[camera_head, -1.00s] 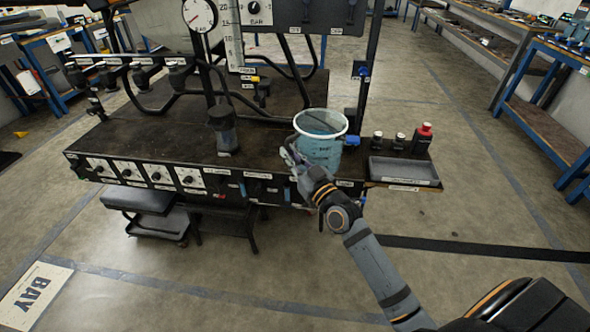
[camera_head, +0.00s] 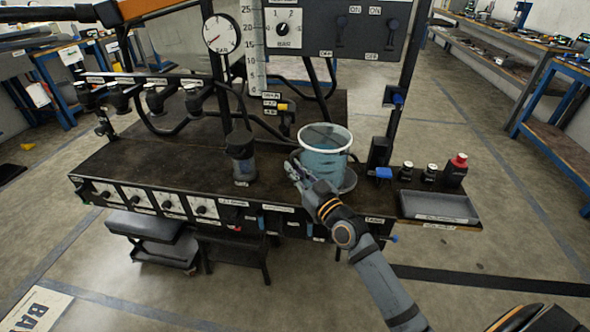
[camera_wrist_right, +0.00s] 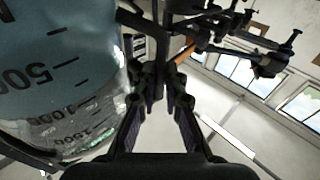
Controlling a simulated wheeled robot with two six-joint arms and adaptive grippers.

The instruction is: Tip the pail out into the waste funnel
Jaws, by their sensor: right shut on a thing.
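The pail (camera_head: 325,163) is a clear vessel with a white rim and blue liquid, looking roughly upright over the bench's front part. My right gripper (camera_head: 294,172) is at its left side, shut on it. In the right wrist view the pail (camera_wrist_right: 55,75) fills the left side, with printed volume marks; the fingers (camera_wrist_right: 163,85) are beside it, and the exact grip point is unclear. A dark round rim (camera_head: 349,180) shows below and right of the pail, partly hidden by it. I cannot tell whether this is the waste funnel. My left gripper is not in view.
The dark bench (camera_head: 130,155) carries a dark cup-shaped canister (camera_head: 241,158) left of the pail. Right of it are a blue-tipped fitting (camera_head: 384,173), small bottles, a red-capped bottle (camera_head: 456,169) and a shallow tray (camera_head: 437,206). A gauge and switch panel (camera_head: 350,30) stand behind.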

